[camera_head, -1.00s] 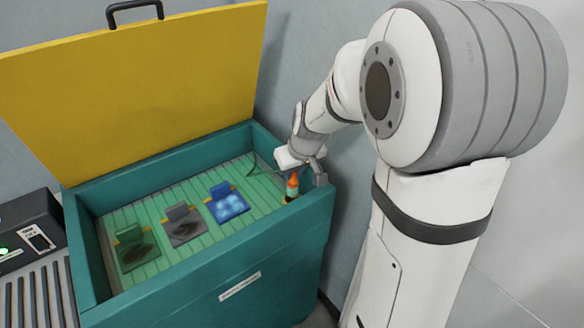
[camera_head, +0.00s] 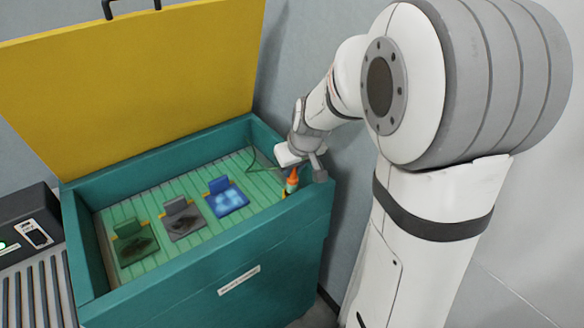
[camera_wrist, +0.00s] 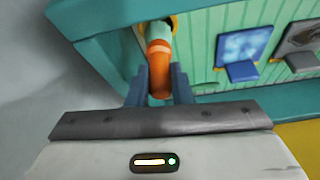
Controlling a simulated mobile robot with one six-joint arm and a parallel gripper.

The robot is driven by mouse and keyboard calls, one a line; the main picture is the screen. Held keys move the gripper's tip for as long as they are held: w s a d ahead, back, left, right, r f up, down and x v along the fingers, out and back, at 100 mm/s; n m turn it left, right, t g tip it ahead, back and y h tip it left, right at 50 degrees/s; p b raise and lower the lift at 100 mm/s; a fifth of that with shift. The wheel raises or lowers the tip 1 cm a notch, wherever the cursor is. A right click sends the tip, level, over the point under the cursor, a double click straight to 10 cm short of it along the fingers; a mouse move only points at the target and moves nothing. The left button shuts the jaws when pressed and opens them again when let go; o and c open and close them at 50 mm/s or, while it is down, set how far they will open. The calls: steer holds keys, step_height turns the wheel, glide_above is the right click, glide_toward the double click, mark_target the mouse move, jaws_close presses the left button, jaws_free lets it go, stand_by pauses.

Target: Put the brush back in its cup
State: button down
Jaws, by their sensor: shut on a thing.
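The brush, with an orange handle and a pale green part beyond it (camera_wrist: 158,55), is between my gripper's fingers (camera_wrist: 159,88) in the wrist view. My gripper is shut on the orange part. In the head view my gripper (camera_head: 301,165) is at the right corner of the teal box, and the brush (camera_head: 292,180) hangs below it, roughly upright. The cup (camera_wrist: 174,23) shows only as a yellow rim at the brush's far end; most of it is hidden. I cannot tell how deep the brush's end sits in it.
The teal box (camera_head: 240,262) has a raised yellow lid (camera_head: 140,85). On its green slatted floor lie a blue pouch (camera_head: 227,198), a grey pouch (camera_head: 184,220) and a green pouch (camera_head: 135,245). The box wall is close to my gripper. A roller conveyor (camera_head: 40,285) stands at left.

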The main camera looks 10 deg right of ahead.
mark_target(295, 178)
stand_by(0.3)
steer(key=shift+f+b, duration=1.9)
steer(key=shift+f, duration=0.05)
steer(key=shift+f+b, duration=0.6)
steer(key=c, duration=1.2)
jaws_free()
steer(key=shift+r, duration=0.1)
steer(key=shift+r+p, duration=3.2)
steer(key=shift+r, duration=1.55)
steer(key=shift+f, duration=0.1)
